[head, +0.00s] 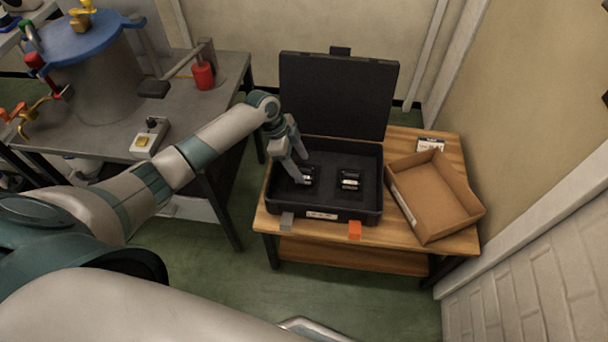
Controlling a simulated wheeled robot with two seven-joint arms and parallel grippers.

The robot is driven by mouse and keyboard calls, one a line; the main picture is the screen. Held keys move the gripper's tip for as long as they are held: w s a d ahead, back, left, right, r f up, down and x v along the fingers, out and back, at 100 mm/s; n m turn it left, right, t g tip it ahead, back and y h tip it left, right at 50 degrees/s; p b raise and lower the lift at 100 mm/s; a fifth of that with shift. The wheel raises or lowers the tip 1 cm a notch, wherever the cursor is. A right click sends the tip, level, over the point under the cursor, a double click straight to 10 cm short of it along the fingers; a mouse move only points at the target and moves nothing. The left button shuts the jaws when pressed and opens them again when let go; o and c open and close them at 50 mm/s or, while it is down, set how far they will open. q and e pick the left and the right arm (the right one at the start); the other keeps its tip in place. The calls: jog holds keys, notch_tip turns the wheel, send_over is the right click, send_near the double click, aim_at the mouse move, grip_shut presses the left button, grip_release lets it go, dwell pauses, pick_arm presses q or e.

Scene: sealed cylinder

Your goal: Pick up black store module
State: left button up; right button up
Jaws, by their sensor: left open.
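An open black case (340,214) stands on the wooden table, its lid raised at the back. Two small black modules with pale bands lie inside it. The right black module (349,180) is in the clear on the case floor. The left black module (310,171) is at the fingertips of my left gripper (303,178), which reaches down into the case from the left. The gripper is open. The fingers partly cover that module, and I cannot tell whether they touch it. My right gripper is not in view.
An open cardboard box (432,196) sits right of the case on the wooden table (400,139). A grey metal bench (195,112) at the left holds a large cylinder with a blue lid (80,40). The case's raised lid (337,95) and walls bound the space around my gripper.

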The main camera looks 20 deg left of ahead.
aim_at(303, 169)
pick_arm(q)
jog(key=shift+x, duration=1.8)
jog(key=shift+s, duration=0.1)
jog(key=c, duration=1.2)
